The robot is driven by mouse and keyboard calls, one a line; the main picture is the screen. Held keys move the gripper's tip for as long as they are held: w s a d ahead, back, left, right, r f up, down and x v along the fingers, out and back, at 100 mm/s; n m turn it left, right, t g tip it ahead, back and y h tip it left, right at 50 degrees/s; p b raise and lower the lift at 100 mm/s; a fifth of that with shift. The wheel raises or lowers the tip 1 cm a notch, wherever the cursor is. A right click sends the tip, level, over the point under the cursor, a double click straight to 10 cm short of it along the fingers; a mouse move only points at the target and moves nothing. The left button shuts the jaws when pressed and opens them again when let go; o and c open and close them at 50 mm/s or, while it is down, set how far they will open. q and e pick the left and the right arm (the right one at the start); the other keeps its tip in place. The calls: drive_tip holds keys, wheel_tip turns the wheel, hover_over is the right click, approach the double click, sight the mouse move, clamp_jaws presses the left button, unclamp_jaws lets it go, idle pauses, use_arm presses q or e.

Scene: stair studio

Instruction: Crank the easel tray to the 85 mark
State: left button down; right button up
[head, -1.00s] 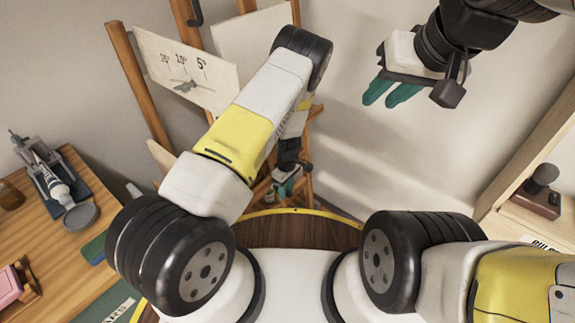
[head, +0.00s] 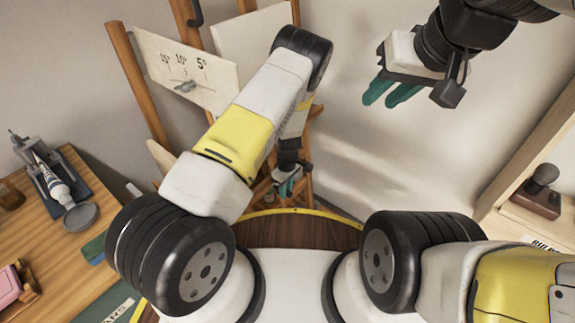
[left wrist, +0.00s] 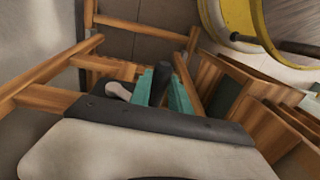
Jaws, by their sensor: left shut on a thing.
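The wooden easel (head: 140,85) stands at the back left, with a pale scale card (head: 210,80) on it. The card's marks read roughly 15, 10 and 5, and a grey pointer (head: 185,86) sits below them. No 85 mark is readable. My left gripper (head: 287,186) is low at the easel's front, partly hidden by my arm. In the left wrist view its teal fingers (left wrist: 168,90) are shut on a dark crank handle (left wrist: 158,84). A pale rounded piece (left wrist: 118,90) shows beside them. My right gripper (head: 390,94) is raised, open and empty, near the wall.
A wooden table (head: 40,225) at the left holds a tube (head: 52,182) in a dark stand, a round grey lid (head: 81,216) and a pink object (head: 10,285). A shelf (head: 530,220) at the right holds a dark-knobbed stamp (head: 541,195). Wall space between is clear.

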use_arm(q)
drive_tip(key=shift+w+d+r, duration=0.1)
drive_tip(key=shift+w, duration=0.05)
idle(0.5)
drive_tip(key=shift+w+d+r+g+y, duration=0.45)
drive_tip(key=shift+w+d+r+g, duration=0.15)
drive_tip(key=shift+w+r, duration=0.3)
drive_tip(key=shift+w+d+r+g+y, duration=0.5)
drive_tip(key=shift+w+d+r, duration=0.2)
drive_tip(key=shift+w, duration=0.4)
drive_tip(key=shift+d, duration=0.1)
drive_tip(key=c, duration=1.2)
unclamp_jaws()
drive_tip(key=shift+w+d+f+m, duration=0.1)
drive_tip(key=shift+m, duration=0.2)
